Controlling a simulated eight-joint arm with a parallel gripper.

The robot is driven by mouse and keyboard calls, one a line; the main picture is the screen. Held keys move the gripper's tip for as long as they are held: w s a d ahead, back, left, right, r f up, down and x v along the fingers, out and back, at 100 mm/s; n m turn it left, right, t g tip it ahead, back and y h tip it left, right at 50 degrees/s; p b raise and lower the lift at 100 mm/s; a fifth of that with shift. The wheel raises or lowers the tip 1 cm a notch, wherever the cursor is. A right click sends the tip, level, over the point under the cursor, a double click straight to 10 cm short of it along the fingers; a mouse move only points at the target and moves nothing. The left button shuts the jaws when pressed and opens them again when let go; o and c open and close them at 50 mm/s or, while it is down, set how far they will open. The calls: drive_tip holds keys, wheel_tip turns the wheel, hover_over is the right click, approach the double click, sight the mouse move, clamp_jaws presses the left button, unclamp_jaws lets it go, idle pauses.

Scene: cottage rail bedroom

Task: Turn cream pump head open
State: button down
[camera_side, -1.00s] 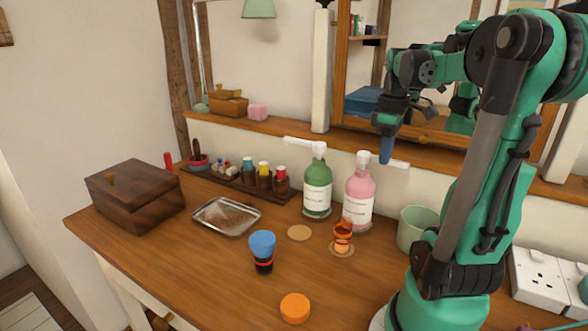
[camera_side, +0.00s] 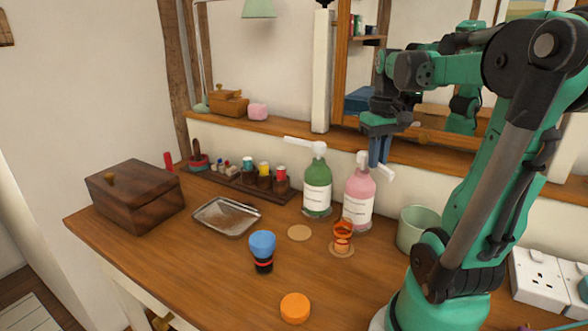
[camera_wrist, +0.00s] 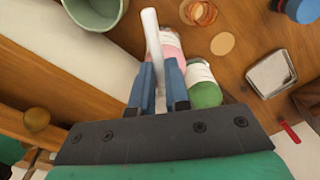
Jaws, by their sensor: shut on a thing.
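The pink pump bottle (camera_side: 358,198) stands upright on the desk, with a white pump head whose spout (camera_side: 384,173) points right and somewhat towards the side camera. My gripper (camera_side: 378,161) is above it, its blue fingers shut on the spout. In the wrist view the spout (camera_wrist: 151,32) runs up between the two fingertips (camera_wrist: 158,85), with the pink bottle (camera_wrist: 172,48) beneath. The fingers hide part of the spout. A green pump bottle (camera_side: 317,190) stands to its left, with a white spout (camera_side: 301,144) pointing left. The labels are too small to read.
A pale green cup (camera_side: 417,228) stands right of the pink bottle. An orange ribbed object (camera_side: 342,236) is in front of it. A wall ledge (camera_side: 282,128) runs behind.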

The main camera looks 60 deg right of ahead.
drive_tip(key=shift+w+a+m, duration=0.25)
drive_tip(key=shift+w+m, duration=0.3)
drive_tip(key=shift+m, duration=1.15)
drive_tip(key=shift+w+a+m, duration=0.3)
drive_tip(key=shift+w+m, duration=0.25)
drive_tip(key=shift+m, duration=1.15)
drive_tip(key=shift+w+a+m, duration=0.25)
drive_tip(key=shift+w+m, duration=0.3)
drive_tip(key=shift+m, duration=1.15)
drive_tip(key=c, duration=0.8)
unclamp_jaws()
drive_tip(key=shift+c, duration=0.2)
wheel_tip(320, 180, up, 6)
hover_over(359, 154)
drive_tip(key=a, duration=0.3)
drive_tip(key=shift+s+a+f, duration=0.15)
drive_tip(key=shift+s+f, duration=0.05)
drive_tip(key=shift+s, duration=0.2)
